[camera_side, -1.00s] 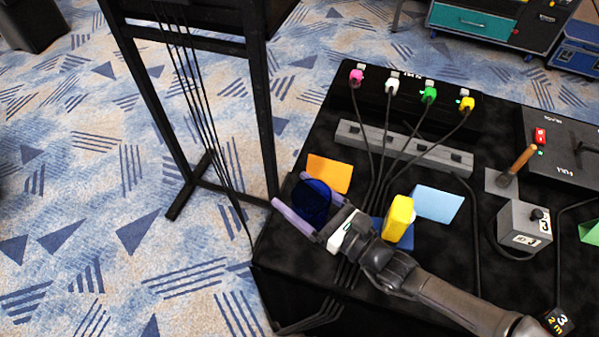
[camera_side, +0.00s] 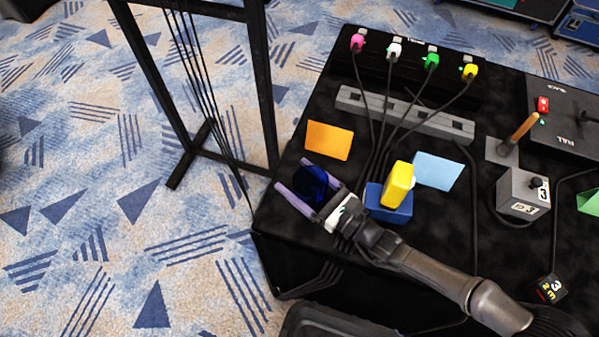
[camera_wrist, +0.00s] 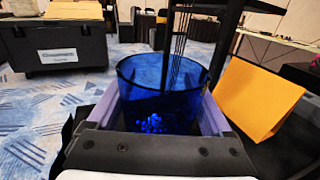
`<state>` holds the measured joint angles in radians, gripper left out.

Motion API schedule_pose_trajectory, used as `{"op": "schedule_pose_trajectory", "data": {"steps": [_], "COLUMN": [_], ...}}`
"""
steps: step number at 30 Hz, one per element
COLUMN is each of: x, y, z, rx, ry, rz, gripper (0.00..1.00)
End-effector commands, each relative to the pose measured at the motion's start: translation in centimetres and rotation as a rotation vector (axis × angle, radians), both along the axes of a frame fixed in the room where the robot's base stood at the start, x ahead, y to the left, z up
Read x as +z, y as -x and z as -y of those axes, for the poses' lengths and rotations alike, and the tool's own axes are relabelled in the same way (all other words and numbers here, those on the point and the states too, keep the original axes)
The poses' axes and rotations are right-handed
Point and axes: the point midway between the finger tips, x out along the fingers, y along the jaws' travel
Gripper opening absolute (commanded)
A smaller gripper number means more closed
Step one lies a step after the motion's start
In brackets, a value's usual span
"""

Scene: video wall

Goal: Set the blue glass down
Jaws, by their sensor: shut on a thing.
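The blue glass (camera_side: 313,184) is a dark blue, see-through tumbler. My gripper (camera_side: 294,173) is shut on it, with one lilac finger on each side, over the near left part of the black table. In the wrist view the blue glass (camera_wrist: 160,85) stands upright, rim up, between the fingers, with small bright blue bits showing low inside it. Its base is hidden, so I cannot tell whether it touches the table.
An orange card (camera_side: 328,140) stands just behind the glass. A yellow block (camera_side: 398,184) on a blue block (camera_side: 388,204) is right of my gripper. The table's left edge is close to the fingertips.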

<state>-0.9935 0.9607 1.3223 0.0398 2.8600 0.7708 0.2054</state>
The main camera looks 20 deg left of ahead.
Motion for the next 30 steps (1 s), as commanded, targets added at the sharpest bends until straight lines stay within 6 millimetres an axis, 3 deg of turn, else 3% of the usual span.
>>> {"op": "schedule_pose_trajectory", "data": {"steps": [30], "x": [-1.0], "y": [-0.1], "z": [0.0], "rx": [0.001], "ry": [-0.002], "rz": [0.001], "gripper": [0.17]}}
